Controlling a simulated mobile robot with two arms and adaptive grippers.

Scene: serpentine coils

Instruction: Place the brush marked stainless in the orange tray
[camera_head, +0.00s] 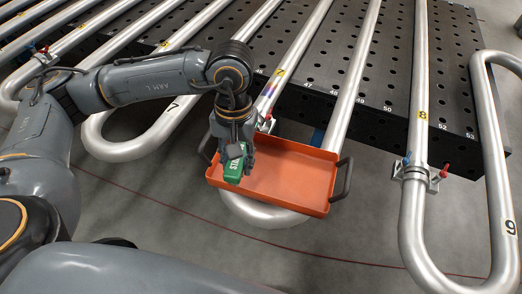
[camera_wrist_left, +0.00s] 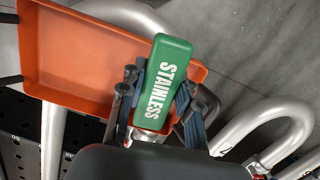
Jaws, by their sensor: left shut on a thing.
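The green brush marked STAINLESS (camera_wrist_left: 161,84) is held between the fingers of my left gripper (camera_wrist_left: 154,95). In the head view the brush (camera_head: 234,171) hangs below my left gripper (camera_head: 240,153), over the left part of the orange tray (camera_head: 290,178). In the wrist view the brush overlaps one end of the tray (camera_wrist_left: 80,50). I cannot tell whether the brush touches the tray. The visible tray floor is bare. My right gripper is not in view.
The tray has dark handles at both ends, and a steel pipe bend (camera_head: 262,212) shows below it. Several steel serpentine pipes lie across the black perforated table (camera_head: 391,77). A pipe clamp (camera_head: 420,174) with red and blue knobs sits at right. Grey floor (camera_head: 330,248) is open in front.

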